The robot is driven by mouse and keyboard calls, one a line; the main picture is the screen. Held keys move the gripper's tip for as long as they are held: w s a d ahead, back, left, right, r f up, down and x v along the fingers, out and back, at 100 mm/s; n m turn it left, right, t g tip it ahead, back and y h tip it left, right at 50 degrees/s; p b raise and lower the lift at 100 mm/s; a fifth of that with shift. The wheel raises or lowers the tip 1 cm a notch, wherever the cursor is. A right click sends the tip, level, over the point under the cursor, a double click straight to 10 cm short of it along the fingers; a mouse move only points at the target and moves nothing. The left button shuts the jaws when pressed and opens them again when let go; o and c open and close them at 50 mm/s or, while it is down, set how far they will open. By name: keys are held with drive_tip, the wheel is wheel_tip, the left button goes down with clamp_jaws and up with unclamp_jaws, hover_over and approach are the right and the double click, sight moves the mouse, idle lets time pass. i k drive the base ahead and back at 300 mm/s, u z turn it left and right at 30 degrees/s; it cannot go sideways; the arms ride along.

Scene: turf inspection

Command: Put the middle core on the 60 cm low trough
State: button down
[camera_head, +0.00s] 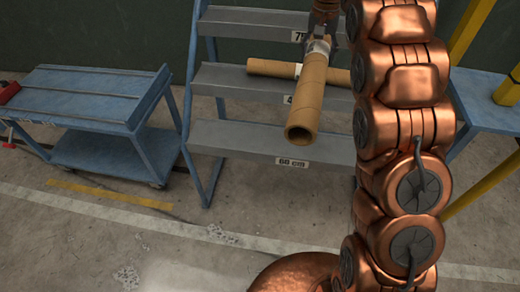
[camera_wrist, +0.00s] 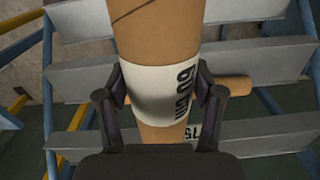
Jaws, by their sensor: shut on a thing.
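My gripper (camera_head: 320,45) is shut on a tan cardboard core (camera_head: 307,100) around its white band. In the wrist view the jaws (camera_wrist: 163,88) close on both sides of that band, which reads 60 cm. The held core slants, its open end toward the head camera and in front of the rack. The low trough (camera_head: 225,137) is grey and labelled 60 cm (camera_head: 292,162). It looks empty, partly hidden behind the core. Whether the core touches any trough I cannot tell.
Another tan core (camera_head: 268,68) lies along the middle trough (camera_head: 225,80), behind the held one. The top trough (camera_head: 245,22) carries a label starting with 7. A blue cart (camera_head: 85,95) stands left of the rack. A blue table (camera_head: 485,105) stands at the right.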

sight(323, 158)
drive_tip(key=u, duration=3.5)
drive_tip(key=k, duration=1.95)
drive_tip(key=z, duration=1.15)
drive_tip(key=i, duration=0.5)
